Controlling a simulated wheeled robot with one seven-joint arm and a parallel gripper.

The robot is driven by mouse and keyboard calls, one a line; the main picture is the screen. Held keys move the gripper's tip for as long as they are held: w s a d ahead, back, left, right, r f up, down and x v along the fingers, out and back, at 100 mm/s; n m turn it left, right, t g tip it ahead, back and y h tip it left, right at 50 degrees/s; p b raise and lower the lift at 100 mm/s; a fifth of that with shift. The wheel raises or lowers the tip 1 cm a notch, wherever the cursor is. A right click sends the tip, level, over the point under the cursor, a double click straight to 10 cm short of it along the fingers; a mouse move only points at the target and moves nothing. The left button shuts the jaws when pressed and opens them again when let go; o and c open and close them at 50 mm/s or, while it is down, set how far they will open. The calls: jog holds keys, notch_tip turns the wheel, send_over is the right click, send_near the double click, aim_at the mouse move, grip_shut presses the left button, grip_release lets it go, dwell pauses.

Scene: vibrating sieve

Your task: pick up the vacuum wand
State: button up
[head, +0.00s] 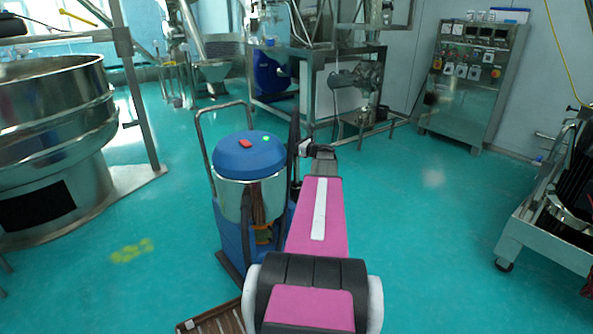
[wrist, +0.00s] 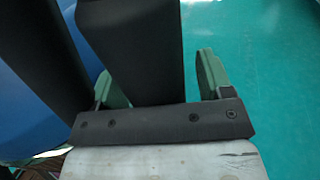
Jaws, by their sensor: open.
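The blue-topped vacuum cleaner (head: 247,160) stands on the floor in the middle of the head view. The vacuum wand (head: 294,130) is a thin dark upright piece at its right side, partly hidden by my arm. My gripper (head: 308,149) is beside the wand's upper part. In the wrist view my gripper (wrist: 157,78) is open, with one green finger on each side of a thick dark bar (wrist: 140,45), which appears to be part of the wand. Clear space shows between this bar and the right finger; whether it touches the left finger I cannot tell.
A second dark bar (wrist: 45,60) and the vacuum's blue body (wrist: 18,100) lie left of my gripper. A metal push handle (head: 203,140) rises at the vacuum's left. A large round sieve (head: 50,120) stands far left.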

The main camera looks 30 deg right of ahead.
jog(key=c, duration=1)
jog(key=shift+r, duration=0.1)
